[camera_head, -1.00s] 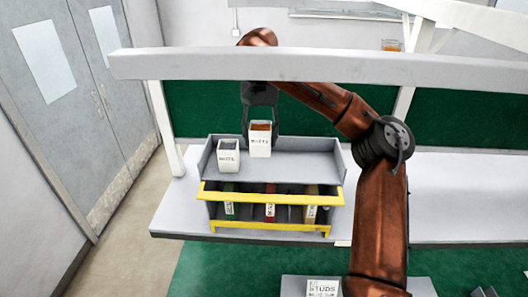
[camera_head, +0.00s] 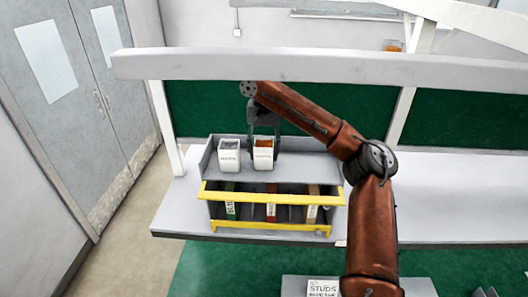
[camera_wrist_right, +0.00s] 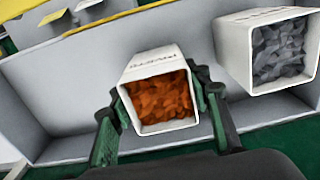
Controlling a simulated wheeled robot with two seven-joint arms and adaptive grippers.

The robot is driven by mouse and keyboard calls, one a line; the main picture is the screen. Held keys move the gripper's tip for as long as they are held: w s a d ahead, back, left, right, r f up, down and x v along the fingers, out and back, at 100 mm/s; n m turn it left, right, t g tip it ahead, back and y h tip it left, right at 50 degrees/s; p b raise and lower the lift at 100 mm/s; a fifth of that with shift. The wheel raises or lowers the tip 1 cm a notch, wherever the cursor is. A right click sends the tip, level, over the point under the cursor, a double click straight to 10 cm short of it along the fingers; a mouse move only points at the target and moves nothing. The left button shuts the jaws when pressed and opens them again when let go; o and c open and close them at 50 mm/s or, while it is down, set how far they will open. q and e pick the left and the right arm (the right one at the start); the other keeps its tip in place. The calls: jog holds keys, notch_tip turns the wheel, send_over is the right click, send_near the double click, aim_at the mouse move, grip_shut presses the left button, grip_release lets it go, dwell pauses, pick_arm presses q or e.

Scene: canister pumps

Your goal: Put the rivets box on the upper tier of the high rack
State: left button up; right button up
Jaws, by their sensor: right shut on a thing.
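The rivets box (camera_head: 263,157) is a white open-topped box with orange-brown contents. It is at the upper tier of the grey high rack (camera_head: 312,166), near its middle. My right gripper (camera_head: 264,135) reaches it from behind and is shut on it. In the right wrist view the box (camera_wrist_right: 150,72) sits between the two fingers of my right gripper (camera_wrist_right: 165,110). The box looks upright on or just above the tier floor; I cannot tell whether it touches. My left gripper is not in view.
A second white box (camera_head: 229,157) with grey contents stands left on the upper tier, with a small gap. The lower tier holds several boxes behind a yellow rail (camera_head: 270,197). The tier is free to the right. A studs box (camera_head: 322,288) is at the bottom.

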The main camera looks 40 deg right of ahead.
jog(key=shift+s+a, duration=0.1)
jog(key=o, duration=1.4)
jog(key=shift+f, duration=0.1)
jog(key=shift+r, duration=6.2)
